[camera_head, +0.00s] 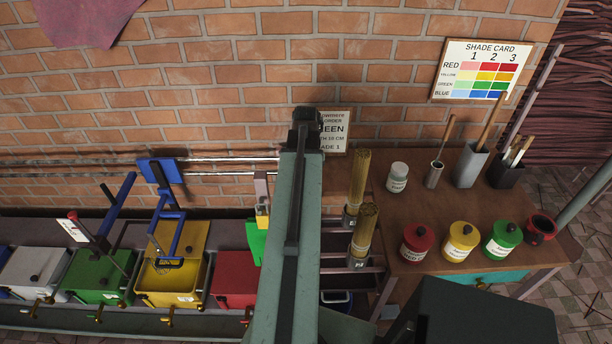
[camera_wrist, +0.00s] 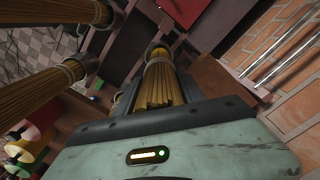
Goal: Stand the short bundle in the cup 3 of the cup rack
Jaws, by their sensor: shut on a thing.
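In the wrist view a short bundle (camera_wrist: 163,84) of tan sticks lies just beyond my gripper (camera_wrist: 158,98), which is shut on it. The bundle's cut ends face the camera; its far end meets a grey ring (camera_wrist: 158,50). I cannot tell whether it is inside a cup or above one. In the head view my arm hides the gripper and this bundle. Two taller bundles, a rear one (camera_head: 359,178) and a front one (camera_head: 365,229), stand upright in dark cups of the cup rack, right of my arm. They also show at the left of the wrist view (camera_wrist: 45,88).
A wooden table (camera_head: 423,206) at the right holds red (camera_head: 417,243), yellow (camera_head: 461,242) and green (camera_head: 502,239) jars and tool holders. Coloured bins, including a yellow one (camera_head: 170,283), line the left. Metal rails (camera_head: 215,160) run along the brick wall.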

